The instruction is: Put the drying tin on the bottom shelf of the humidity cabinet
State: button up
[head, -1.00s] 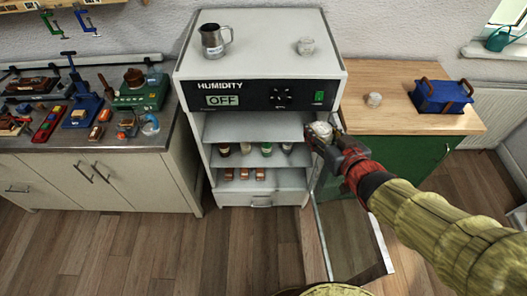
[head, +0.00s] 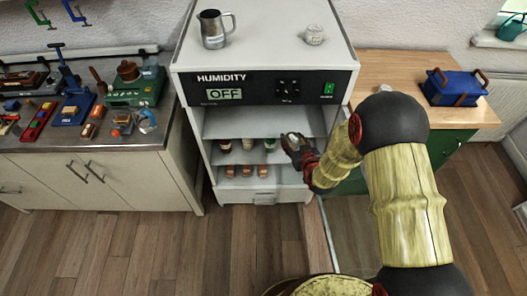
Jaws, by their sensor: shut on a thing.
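My gripper (head: 291,141) is shut on a small round tin (head: 292,137), pale and metallic. It is at the front right of the open humidity cabinet (head: 191,75), about level with the middle shelf in the picture. The jaws hide part of the tin. The cabinet display reads OFF. The upper shelf (head: 262,122) is bare. The middle shelf holds several small bottles (head: 247,144). The bottom shelf (head: 217,171) bears small brown blocks (head: 246,171); its right part is partly behind my gripper.
The cabinet's glass door (head: 350,235) stands open at the right, below my arm. A metal jug (head: 213,30) and a small jar (head: 314,35) stand on the cabinet. A blue box (head: 453,88) is on the wooden counter (head: 385,62). A bench with tools (head: 90,145) is at left.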

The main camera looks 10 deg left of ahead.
jog(key=w+d+f+m+h+b, duration=0.1)
jog(key=w+f, duration=0.1)
jog(key=f, duration=0.8)
jog(key=w+d+f+b, duration=0.1)
jog(key=w+f, duration=0.1)
jog(key=f, duration=0.8)
jog(key=s+d+f+m+t+h+b, duration=0.1)
jog(key=s+d+f, duration=0.1)
jog(key=f, duration=0.9)
jog(key=s+d+f+m+h+b, duration=0.1)
jog(key=s+d+f+b, duration=0.15)
jog(key=f, duration=0.95)
jog(key=b, duration=0.5)
send_over(292, 170)
jog(key=f, duration=0.1)
jog(key=f+b, duration=0.1)
jog(key=shift+s+d+f, duration=0.1)
jog(key=shift+s+f, duration=0.2)
jog(key=shift+f, duration=0.05)
jog(key=shift+f+b, duration=1.15)
jog(key=shift+f, duration=0.8)
jog(key=shift+w+f+b, duration=0.25)
jog(key=shift+f+b, duration=0.05)
jog(key=shift+b, duration=0.05)
jog(key=shift+r, duration=0.1)
